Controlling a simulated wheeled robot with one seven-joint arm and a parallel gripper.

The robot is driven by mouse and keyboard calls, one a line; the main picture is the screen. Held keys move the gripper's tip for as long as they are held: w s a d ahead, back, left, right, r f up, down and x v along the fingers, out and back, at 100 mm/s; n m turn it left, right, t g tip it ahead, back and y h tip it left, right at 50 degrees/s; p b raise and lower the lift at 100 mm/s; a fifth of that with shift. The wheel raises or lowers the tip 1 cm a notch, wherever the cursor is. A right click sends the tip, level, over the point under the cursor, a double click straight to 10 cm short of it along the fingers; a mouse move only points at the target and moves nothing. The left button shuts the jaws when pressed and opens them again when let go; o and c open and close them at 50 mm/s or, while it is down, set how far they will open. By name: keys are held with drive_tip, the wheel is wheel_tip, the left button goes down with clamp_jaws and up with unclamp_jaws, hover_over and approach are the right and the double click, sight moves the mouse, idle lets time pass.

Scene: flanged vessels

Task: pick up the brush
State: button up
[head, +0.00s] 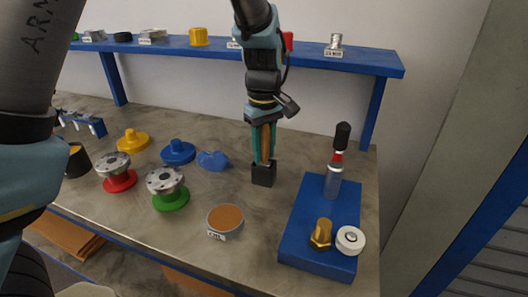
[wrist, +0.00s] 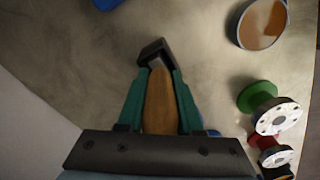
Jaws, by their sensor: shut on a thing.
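The brush has a wooden handle and a black block-like head (head: 263,174). Its tan handle (wrist: 160,102) runs between the two teal fingers in the wrist view, with the black head (wrist: 154,52) beyond the fingertips. My gripper (head: 264,158) points down over the table and is shut on the handle. In the head view the brush is upright, head down; I cannot tell whether the head touches the table.
A blue tray (head: 297,243) at the right holds a black-capped bottle, a brass fitting and a white roll. An oil dish (head: 225,218) stands in front. Flanged vessels (head: 165,182) and blue and yellow caps (head: 178,151) lie left. A blue shelf (head: 370,62) runs behind.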

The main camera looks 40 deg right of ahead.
clamp_jaws()
